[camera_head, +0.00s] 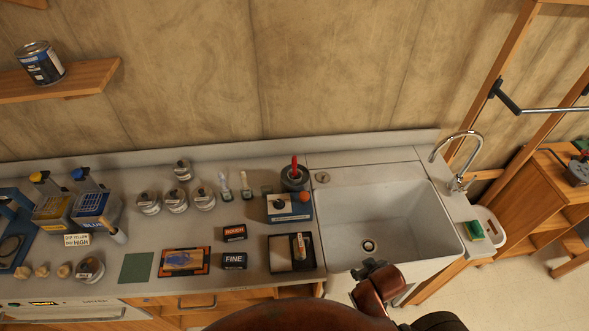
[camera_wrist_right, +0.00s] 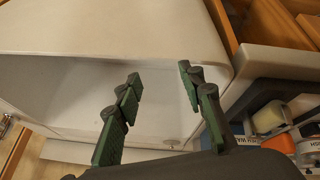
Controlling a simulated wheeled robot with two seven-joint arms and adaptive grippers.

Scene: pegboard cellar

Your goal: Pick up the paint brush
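I cannot clearly make out the paint brush. A thing with an upright red handle (camera_head: 294,166) stands in a dark round pot (camera_head: 295,182) left of the sink; whether it is a brush I cannot tell. Two small pale upright items (camera_head: 246,185) stand left of it, too small to identify. My right gripper (camera_head: 368,268) is low at the front edge of the sink, well apart from these. In the right wrist view its two green-grey fingers (camera_wrist_right: 160,72) are spread and empty, with the white sink behind them. My left gripper is out of view.
The white sink (camera_head: 385,225) with a curved tap (camera_head: 458,150) is at the right. The grey worktop (camera_head: 230,275) carries several tins, yellow and blue containers, a blue box (camera_head: 288,208), black ROUGH and FINE boxes, and a dark tray (camera_head: 278,264). A green sponge (camera_head: 475,229) lies beside the sink.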

